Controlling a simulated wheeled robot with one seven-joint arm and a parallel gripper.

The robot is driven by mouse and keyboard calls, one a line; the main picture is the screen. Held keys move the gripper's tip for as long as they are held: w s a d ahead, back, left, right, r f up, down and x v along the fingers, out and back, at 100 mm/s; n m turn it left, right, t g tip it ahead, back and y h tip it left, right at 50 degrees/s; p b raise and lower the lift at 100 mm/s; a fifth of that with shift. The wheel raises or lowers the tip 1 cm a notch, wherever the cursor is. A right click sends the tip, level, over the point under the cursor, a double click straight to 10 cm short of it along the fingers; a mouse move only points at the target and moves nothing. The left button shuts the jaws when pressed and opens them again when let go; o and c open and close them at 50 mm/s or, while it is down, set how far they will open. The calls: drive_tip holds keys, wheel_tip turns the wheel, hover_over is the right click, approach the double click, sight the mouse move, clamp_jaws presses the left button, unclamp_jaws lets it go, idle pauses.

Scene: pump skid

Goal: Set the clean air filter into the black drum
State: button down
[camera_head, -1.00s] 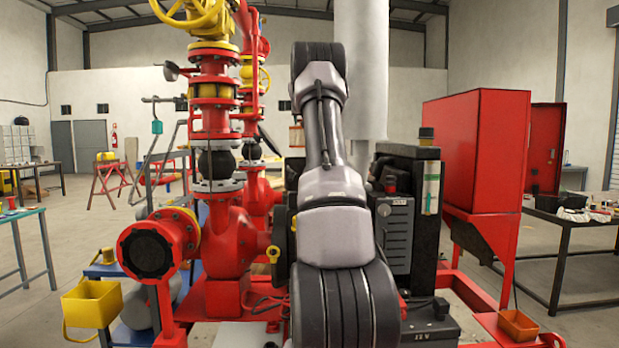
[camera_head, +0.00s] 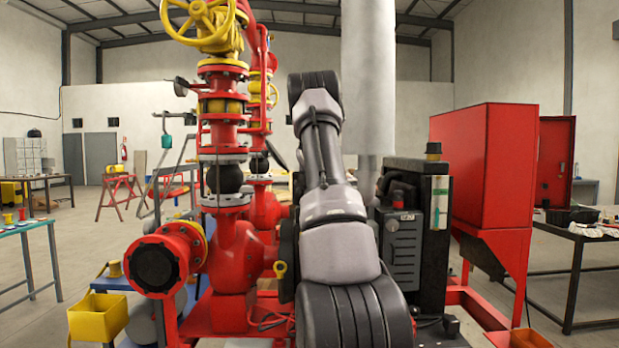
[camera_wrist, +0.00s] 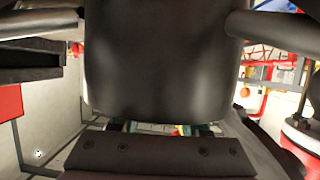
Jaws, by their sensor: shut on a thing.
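In the wrist view the dark bolted plate of my gripper (camera_wrist: 160,155) crosses the bottom of the picture. A large dark rounded body fills the upper middle, with a dark bar on each side; I cannot tell how these belong together. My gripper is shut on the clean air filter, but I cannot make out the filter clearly. In the head view my grey and black arm reaches forward over the skid and hides my gripper. The edge of a dark round body, which may be the black drum (camera_head: 286,255), shows just left of my arm.
A red pump with pipes and a yellow handwheel (camera_head: 200,22) stands left of my arm. A black engine panel (camera_head: 405,240) and a red cabinet (camera_head: 482,165) stand to the right. A yellow bin (camera_head: 98,316) is at the lower left. Open floor lies beyond.

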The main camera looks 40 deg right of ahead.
drive_tip(key=c, duration=0.7)
unclamp_jaws()
